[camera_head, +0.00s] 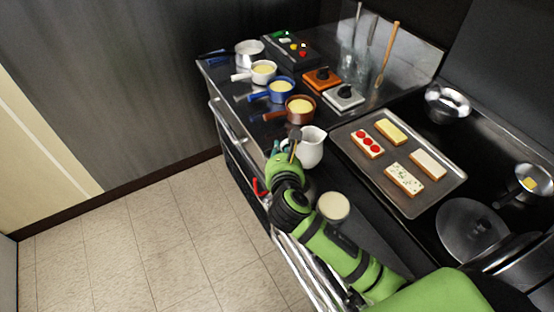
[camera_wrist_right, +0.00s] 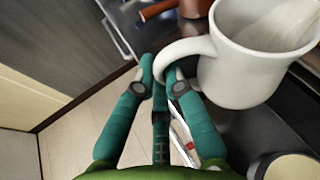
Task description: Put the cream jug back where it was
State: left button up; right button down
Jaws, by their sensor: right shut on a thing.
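The white cream jug (camera_head: 311,150) is at the front edge of the counter, left of the baking tray. In the wrist view the jug (camera_wrist_right: 250,70) is large at the upper right, with pale contents and its handle toward me. My right gripper (camera_head: 292,148) reaches the jug from its left side. In the wrist view its teal fingers (camera_wrist_right: 160,72) are closed on the jug's handle. The jug looks about upright. I cannot tell whether its base touches the counter. My left gripper is not in view.
Several small pans, including a brown one (camera_head: 300,108), line the counter's left side. The tray (camera_head: 405,207) with several topped slices lies to the right. A round cream-topped container (camera_head: 333,206) stands beside my forearm. Switch boxes (camera_head: 344,97) and utensils stand behind.

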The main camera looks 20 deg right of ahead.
jog(key=f, duration=0.3)
jog(key=w+a+f, duration=0.1)
jog(key=shift+f, duration=0.4)
jog(key=c, duration=1.3)
grip_release()
jog(key=shift+s, duration=0.1)
jog(key=b+v, duration=0.1)
jog(key=v, duration=1.1)
jog(key=shift+f, duration=0.1)
